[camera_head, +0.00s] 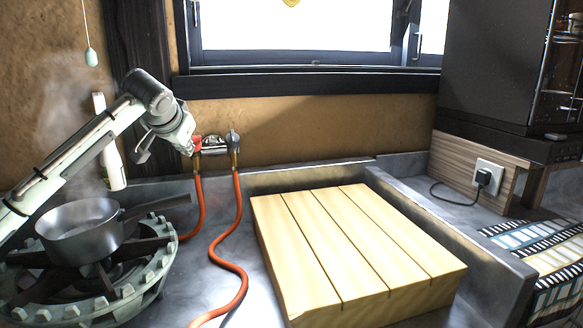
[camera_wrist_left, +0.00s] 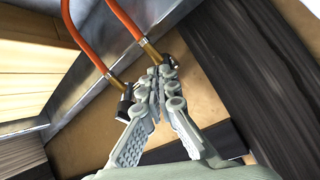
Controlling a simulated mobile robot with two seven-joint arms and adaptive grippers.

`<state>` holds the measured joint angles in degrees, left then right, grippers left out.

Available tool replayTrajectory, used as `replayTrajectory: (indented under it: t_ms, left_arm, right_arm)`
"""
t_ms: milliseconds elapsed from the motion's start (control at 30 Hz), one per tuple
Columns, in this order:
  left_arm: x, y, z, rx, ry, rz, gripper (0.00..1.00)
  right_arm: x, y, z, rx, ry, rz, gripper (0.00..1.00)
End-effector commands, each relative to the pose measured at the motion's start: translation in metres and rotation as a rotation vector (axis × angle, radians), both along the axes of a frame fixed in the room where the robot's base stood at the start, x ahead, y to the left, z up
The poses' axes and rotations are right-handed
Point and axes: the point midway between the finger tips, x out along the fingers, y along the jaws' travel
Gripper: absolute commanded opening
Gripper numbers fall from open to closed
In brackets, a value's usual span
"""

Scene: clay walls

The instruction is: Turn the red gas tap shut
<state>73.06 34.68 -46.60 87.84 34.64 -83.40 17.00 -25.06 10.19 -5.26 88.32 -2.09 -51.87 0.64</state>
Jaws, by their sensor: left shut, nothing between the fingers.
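The red gas tap (camera_head: 197,144) is at the left end of a small wall-mounted manifold in the head view. A brass fitting and an orange hose (camera_head: 199,205) hang below it. My left gripper (camera_head: 189,150) is at the left side of the red tap, its fingertips close to or touching it; I cannot tell which. Its fingers are shut with nothing between them. In the wrist view the shut fingertips (camera_wrist_left: 163,73) are beside the first brass fitting (camera_wrist_left: 149,50), and the red handle is hidden. My right gripper is not in view.
A dark-handled second tap (camera_head: 234,140) sits just right of the red one, with its own orange hose. A steaming pot (camera_head: 78,232) stands on the gas ring (camera_head: 150,285) under my left arm. A white bottle (camera_head: 113,168) stands behind. A slatted wooden board (camera_head: 350,245) fills the counter's middle.

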Motion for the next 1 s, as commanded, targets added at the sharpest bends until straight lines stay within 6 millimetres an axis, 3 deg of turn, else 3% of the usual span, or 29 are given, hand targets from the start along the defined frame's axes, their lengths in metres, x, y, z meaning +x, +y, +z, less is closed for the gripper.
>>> replayTrajectory:
  t_ms: [1000]
  left_arm:
    - [0.0089, -0.0017, 0.0074, 0.0, -0.001, 0.0, 0.0]
  right_arm:
    - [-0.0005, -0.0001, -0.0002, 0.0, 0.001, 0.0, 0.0]
